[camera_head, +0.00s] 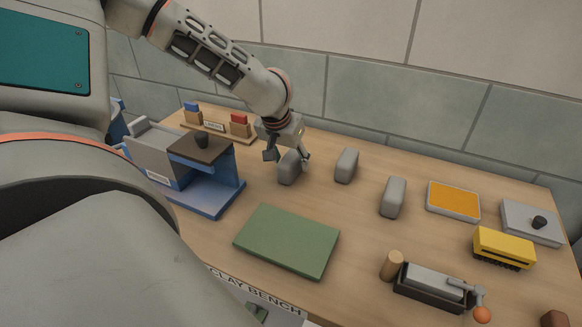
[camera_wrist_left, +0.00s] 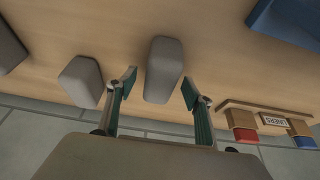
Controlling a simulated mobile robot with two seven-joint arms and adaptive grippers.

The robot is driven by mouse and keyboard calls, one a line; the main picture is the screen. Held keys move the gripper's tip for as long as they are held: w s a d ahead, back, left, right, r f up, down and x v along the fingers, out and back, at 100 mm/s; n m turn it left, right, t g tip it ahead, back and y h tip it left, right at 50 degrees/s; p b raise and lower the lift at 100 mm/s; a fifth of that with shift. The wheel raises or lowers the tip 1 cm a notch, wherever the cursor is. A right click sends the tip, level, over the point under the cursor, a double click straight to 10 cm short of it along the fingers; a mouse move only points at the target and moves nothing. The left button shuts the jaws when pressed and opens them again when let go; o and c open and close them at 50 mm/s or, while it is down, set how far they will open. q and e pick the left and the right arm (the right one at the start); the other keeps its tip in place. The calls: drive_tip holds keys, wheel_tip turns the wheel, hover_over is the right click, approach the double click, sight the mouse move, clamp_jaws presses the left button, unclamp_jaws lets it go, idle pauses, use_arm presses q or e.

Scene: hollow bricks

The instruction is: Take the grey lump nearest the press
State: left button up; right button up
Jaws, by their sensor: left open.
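Three grey lumps stand in a loose row on the bench. The left lump (camera_head: 289,168) is nearest the blue machine that looks like the press (camera_head: 213,198). The middle lump (camera_head: 346,166) and the right lump (camera_head: 393,197) are farther from it. My left gripper (camera_head: 288,156) is open over the left lump, a finger on either side. In the left wrist view, that lump (camera_wrist_left: 164,70) shows between the open fingers (camera_wrist_left: 159,88), with visible gaps on both sides. The middle lump (camera_wrist_left: 81,82) is outside the fingers. My right gripper is not in view.
A wooden rack (camera_head: 217,124) with blue and red blocks stands behind the blue machine. A green mat (camera_head: 287,241) lies in front of the lumps. An orange-topped tray (camera_head: 453,200), a yellow brush-like block (camera_head: 503,247) and a lever device (camera_head: 432,285) are at the right.

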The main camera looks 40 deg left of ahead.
use_arm(q)
drive_tip(key=shift+x, duration=0.8)
drive_tip(key=shift+c, duration=0.2)
drive_tip(key=shift+r, duration=0.1)
clamp_jaws()
